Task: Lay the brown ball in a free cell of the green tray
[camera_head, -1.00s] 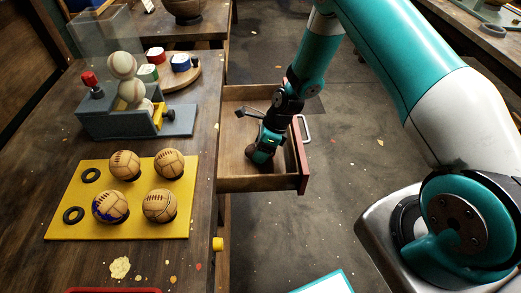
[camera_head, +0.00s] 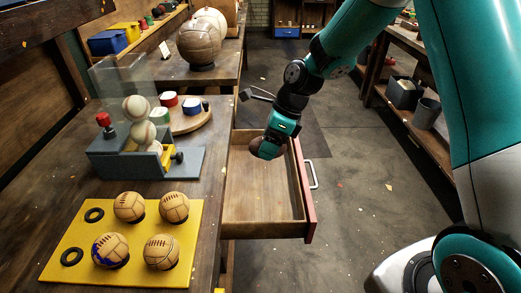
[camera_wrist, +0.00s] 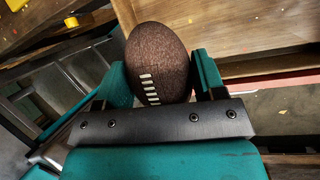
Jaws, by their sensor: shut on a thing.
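The brown ball (camera_wrist: 158,55) is a dark, pebbled, oval football with white laces. In the wrist view it sits between the two teal fingers of my gripper (camera_wrist: 162,74), which are shut on it. In the head view the ball (camera_head: 266,150) shows as a small dark shape at the end of my gripper (camera_head: 268,143), above the open drawer and clear of its floor. No green tray shows in the current frames.
The open wooden drawer (camera_head: 258,200) looks empty and juts right from the bench. A yellow board (camera_head: 72,229) holds several tan balls and two black rings. A grey stand (camera_head: 184,163) with white balls stands behind it. Floor right of the drawer is clear.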

